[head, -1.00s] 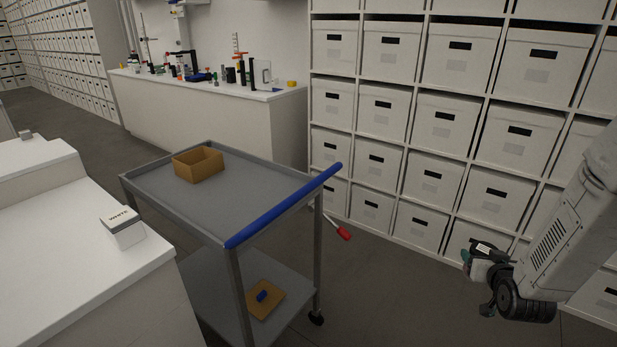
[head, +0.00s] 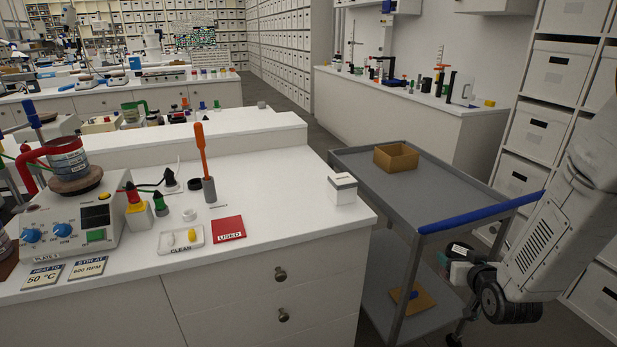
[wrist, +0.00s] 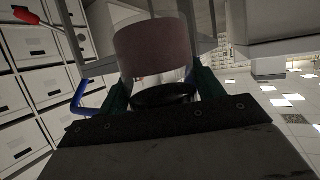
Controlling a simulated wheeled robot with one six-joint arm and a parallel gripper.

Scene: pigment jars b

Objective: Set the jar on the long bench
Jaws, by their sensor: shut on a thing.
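My gripper (head: 460,266) is at the lower right of the head view, in front of the grey trolley's handle. In the wrist view its two dark green fingers (wrist: 164,88) are shut on a jar (wrist: 154,46). The jar has a mauve-brown band, a clear part and a dark round end towards the palm. In the head view the jar is small and hard to make out. A white bench (head: 265,187) fills the near left and middle. Another white bench (head: 425,118) runs along the back wall; I cannot tell which is the long bench.
The grey trolley (head: 440,191) stands between my gripper and the wall bench, with a brown box (head: 396,157) on top. The near bench holds a hotplate (head: 75,238), a white box (head: 342,188) and a red card (head: 229,228).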

